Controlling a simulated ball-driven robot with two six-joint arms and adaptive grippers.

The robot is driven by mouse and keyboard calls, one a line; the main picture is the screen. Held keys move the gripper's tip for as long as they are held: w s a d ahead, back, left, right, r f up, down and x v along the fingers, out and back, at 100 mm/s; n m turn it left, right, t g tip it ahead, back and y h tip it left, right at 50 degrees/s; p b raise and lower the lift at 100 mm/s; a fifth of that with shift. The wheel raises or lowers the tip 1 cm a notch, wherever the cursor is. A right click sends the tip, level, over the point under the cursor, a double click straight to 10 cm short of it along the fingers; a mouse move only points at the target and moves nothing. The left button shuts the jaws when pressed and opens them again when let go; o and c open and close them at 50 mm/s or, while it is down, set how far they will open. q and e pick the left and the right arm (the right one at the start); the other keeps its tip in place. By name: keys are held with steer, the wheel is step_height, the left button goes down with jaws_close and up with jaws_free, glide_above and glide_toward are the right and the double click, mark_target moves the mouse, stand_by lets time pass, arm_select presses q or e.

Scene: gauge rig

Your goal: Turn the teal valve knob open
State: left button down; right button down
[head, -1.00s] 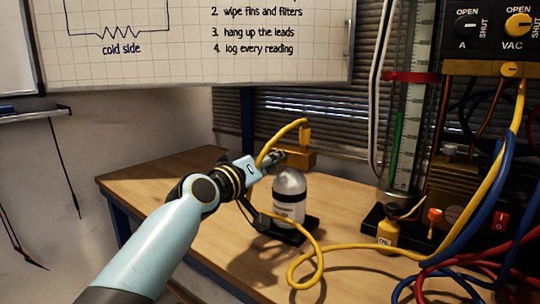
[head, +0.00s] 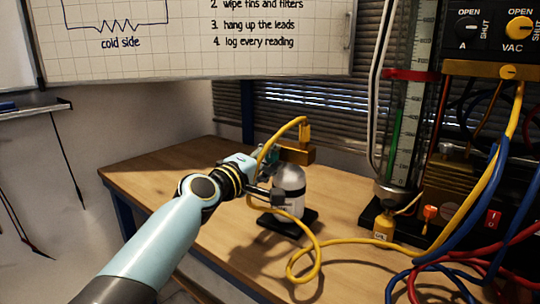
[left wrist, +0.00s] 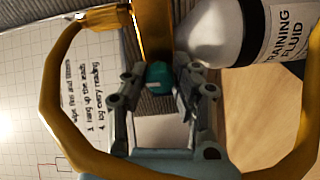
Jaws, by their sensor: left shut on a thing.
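The teal valve knob (left wrist: 158,77) shows in the left wrist view, between the two fingers of my left gripper (left wrist: 160,88), beside the brass block. The gripper is shut on it. In the head view my left gripper (head: 266,160) reaches to the left end of the brass block (head: 297,154), just behind a silver bottle. Its fingers largely hide the knob there. My right gripper is in no view.
A yellow hose (head: 310,246) loops around the gripper and across the wooden bench (head: 160,175). A gauge tube and cables stand at right.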

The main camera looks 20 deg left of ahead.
arm_select(q)
steer(key=shift+n, duration=0.3)
steer(key=c, duration=1)
jaws_free()
steer(key=shift+a, duration=0.1)
steer(key=shift+c, duration=0.2)
steer(key=v, duration=1.2)
